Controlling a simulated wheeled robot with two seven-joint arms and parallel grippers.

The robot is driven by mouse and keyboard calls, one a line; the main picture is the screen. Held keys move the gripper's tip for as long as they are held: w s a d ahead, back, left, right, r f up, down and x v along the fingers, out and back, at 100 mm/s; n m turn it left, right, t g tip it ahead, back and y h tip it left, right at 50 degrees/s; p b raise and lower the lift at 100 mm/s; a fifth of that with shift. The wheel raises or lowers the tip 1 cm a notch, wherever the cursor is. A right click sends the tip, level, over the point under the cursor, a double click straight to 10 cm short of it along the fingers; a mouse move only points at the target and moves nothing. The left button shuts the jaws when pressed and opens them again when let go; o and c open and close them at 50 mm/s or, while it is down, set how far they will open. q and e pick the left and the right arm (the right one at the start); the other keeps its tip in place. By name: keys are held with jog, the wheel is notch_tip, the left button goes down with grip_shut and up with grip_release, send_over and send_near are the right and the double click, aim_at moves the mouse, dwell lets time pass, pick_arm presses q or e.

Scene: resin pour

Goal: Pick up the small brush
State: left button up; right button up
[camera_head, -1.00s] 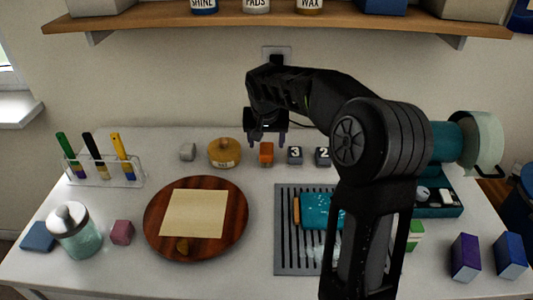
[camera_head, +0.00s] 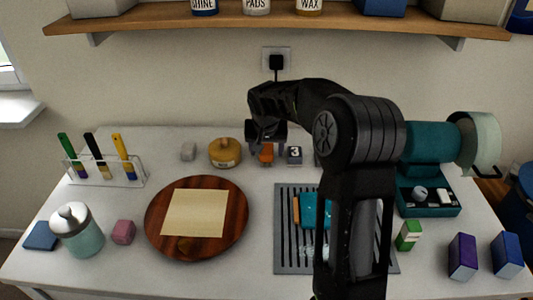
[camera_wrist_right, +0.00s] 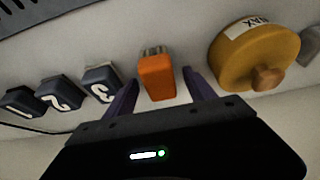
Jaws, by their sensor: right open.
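The small brush is an orange block (camera_head: 267,154) at the back of the table, between the round yellow tin and a block marked 3. In the right wrist view the small brush (camera_wrist_right: 157,77) shows an orange body with short grey bristles at its far end. My right gripper (camera_head: 266,142) is directly over it in the head view and partly hides it. In the right wrist view my right gripper (camera_wrist_right: 160,80) is open, with one purple finger on each side of the brush and gaps between. My left gripper is not in view.
The yellow wax tin (camera_wrist_right: 250,55) stands close on one side of the brush, the 3 block (camera_wrist_right: 101,84) on the other. A round wooden board (camera_head: 155,217) and a grey grate (camera_head: 285,250) lie nearer. A shelf (camera_head: 180,17) runs above the table.

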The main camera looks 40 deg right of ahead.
jog(key=shift+c, duration=0.3)
grip_shut()
dwell(0.6)
